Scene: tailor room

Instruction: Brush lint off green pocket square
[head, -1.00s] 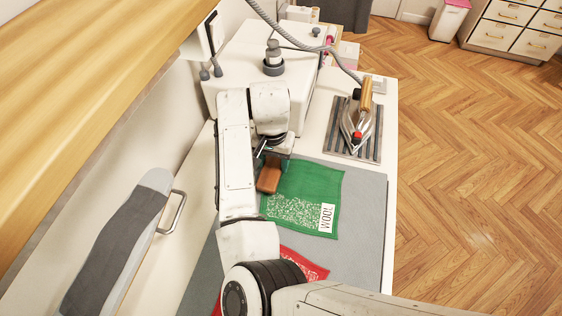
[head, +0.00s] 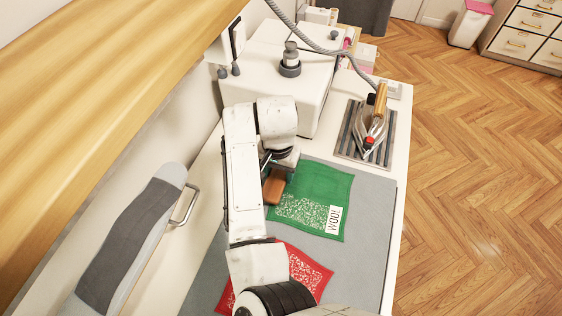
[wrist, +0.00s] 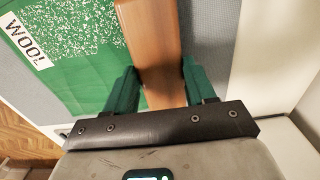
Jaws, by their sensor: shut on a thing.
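The green pocket square (head: 325,187) lies flat on the grey mat (head: 372,205). White lint speckles cover its near part, beside a white WOOL label (head: 334,219); the far part looks clean green. My gripper (wrist: 157,82) is shut on the wooden brush (wrist: 150,45), with a green finger on each side of it. In the head view the brush (head: 273,187) is at the square's left edge. Its bristles are hidden, and I cannot tell whether it touches the cloth. In the wrist view the square (wrist: 95,75) lies left of the brush.
A red speckled cloth (head: 308,275) lies nearer on the mat, partly hidden by my arm. An iron (head: 374,130) rests on a striped stand (head: 352,142) at the back right. A white boxy machine (head: 268,85) stands behind. The mat's right side is clear.

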